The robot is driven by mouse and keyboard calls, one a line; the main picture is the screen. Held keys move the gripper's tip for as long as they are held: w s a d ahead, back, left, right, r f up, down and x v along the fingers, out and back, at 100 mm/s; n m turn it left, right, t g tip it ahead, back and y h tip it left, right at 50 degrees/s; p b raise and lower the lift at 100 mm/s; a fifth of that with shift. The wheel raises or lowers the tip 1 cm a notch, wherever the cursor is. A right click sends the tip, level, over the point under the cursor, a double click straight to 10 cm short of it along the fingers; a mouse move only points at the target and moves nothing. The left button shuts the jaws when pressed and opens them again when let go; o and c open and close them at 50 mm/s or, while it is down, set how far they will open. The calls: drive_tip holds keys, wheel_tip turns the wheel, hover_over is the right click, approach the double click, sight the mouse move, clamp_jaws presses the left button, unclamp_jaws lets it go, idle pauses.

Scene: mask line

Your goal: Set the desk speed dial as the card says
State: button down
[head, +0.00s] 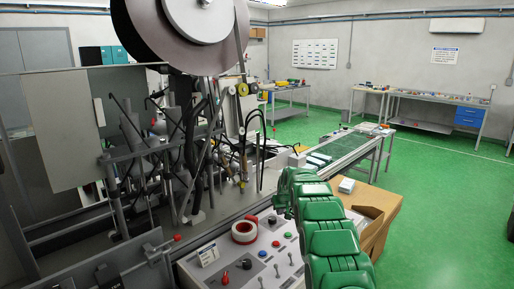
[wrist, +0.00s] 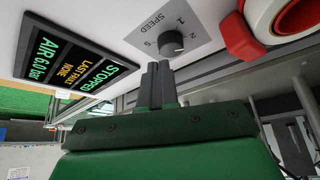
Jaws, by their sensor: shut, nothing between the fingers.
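The speed dial (wrist: 171,42) is a dark round knob on a grey plate marked SPEED, with a few digits around it, in the wrist view. I cannot tell which digit it points at. My gripper (wrist: 160,72) is shut and empty, its dark fingertips close to the dial's lower left edge in the picture; I cannot tell if they touch it. In the head view, a small white card (head: 208,254) stands on the control desk (head: 222,272); its writing is too small to read.
A dark display (wrist: 72,62) beside the dial reads STOPPED, LAST FAULT NONE, AIR 6.0 bar. A red and white roll (head: 244,231) lies on the desk, close to the dial in the wrist view. Several buttons and levers stand on the desk. A machine rises behind it.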

drive_tip(key=shift+a, duration=0.15)
drive_tip(key=shift+s+a+f, duration=0.1)
drive_tip(key=shift+a+f, duration=0.4)
drive_tip(key=shift+f, duration=0.5)
drive_tip(key=shift+w+a+f, duration=0.1)
drive_tip(key=shift+a+f, duration=0.4)
drive_tip(key=shift+f, duration=0.55)
drive_tip(key=shift+s+a+f, duration=0.1)
drive_tip(key=shift+a+f, duration=0.4)
drive_tip(key=shift+f, duration=0.5)
drive_tip(key=shift+d, duration=0.8)
drive_tip(key=shift+w+d, duration=0.45)
drive_tip(key=shift+d, duration=0.15)
drive_tip(key=shift+s+r, duration=0.1)
drive_tip(key=shift+s+d, duration=0.2)
drive_tip(key=shift+s, duration=0.1)
wheel_tip(320, 180, up, 6)
drive_tip(key=shift+f, duration=0.1)
